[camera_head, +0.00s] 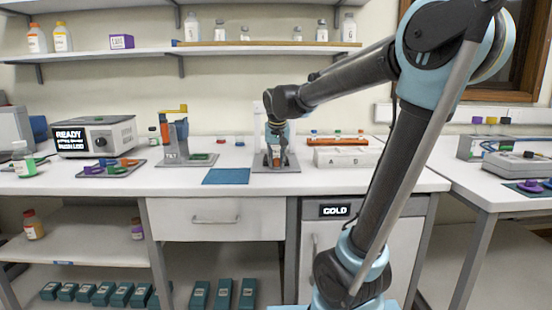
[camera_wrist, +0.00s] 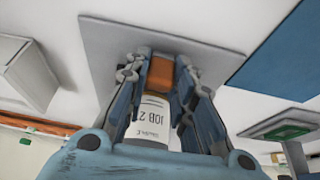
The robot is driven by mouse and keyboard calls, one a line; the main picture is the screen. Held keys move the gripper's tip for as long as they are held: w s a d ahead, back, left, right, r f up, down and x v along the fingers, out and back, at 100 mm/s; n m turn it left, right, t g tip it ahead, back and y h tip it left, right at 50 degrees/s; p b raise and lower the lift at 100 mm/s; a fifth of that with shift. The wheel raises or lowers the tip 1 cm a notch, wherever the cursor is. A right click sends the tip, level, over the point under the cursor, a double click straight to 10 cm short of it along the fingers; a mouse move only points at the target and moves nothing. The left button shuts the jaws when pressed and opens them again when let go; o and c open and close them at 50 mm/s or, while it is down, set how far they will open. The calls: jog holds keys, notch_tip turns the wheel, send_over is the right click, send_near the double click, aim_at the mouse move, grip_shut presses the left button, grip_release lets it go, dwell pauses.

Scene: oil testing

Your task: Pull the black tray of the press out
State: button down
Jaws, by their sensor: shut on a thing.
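My gripper (camera_head: 275,158) is at the grey stand (camera_head: 290,166) in the middle of the bench. A press-like device (camera_head: 176,140) with an orange and yellow top stands left of my gripper. Its dark base piece (camera_head: 205,155) bears a green part, which also shows in the wrist view (camera_wrist: 287,130). My gripper is apart from it.
A blue mat (camera_head: 226,176) lies between the device and the stand. A grey tray with coloured pieces (camera_head: 108,170) and a white machine (camera_head: 96,136) stand farther left. A white box (camera_head: 347,157) and an orange rack (camera_head: 337,141) stand right of the stand.

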jog(key=shift+s, duration=0.85)
jog(key=shift+s+f, duration=0.1)
jog(key=c, duration=1.4)
grip_release()
jog(key=shift+o, duration=0.2)
jog(key=v, duration=1.2)
